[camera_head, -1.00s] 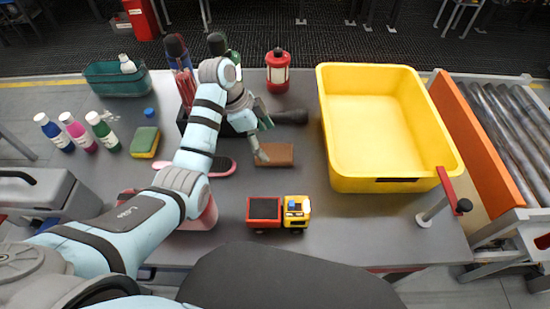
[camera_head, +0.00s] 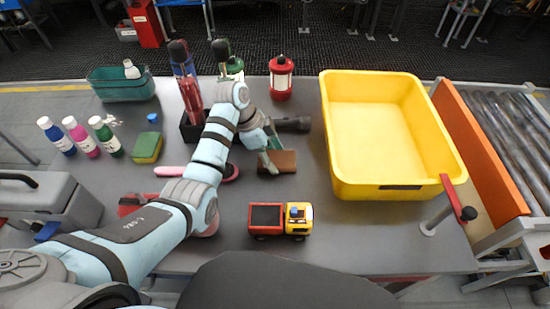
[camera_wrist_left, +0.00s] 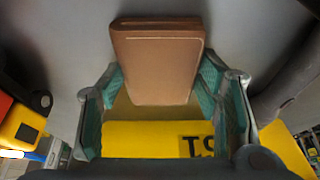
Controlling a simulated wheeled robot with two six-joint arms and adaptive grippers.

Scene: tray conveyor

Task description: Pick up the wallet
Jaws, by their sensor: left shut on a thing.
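The brown wallet (camera_head: 284,161) is in the middle of the table in the head view, left of the yellow tray. In the left wrist view the wallet (camera_wrist_left: 158,58) sits between the two green-padded fingers. My left gripper (camera_head: 268,160) is shut on the wallet's near end in the wrist view (camera_wrist_left: 158,92). I cannot tell whether the wallet is clear of the table. My right gripper is not in view.
A big empty yellow tray (camera_head: 395,188) stands to the right, beside the roller conveyor (camera_head: 500,120). A toy truck (camera_head: 280,220) is in front of the wallet. A black flashlight (camera_head: 290,125) lies behind it. A red lantern (camera_head: 281,78) stands farther back.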

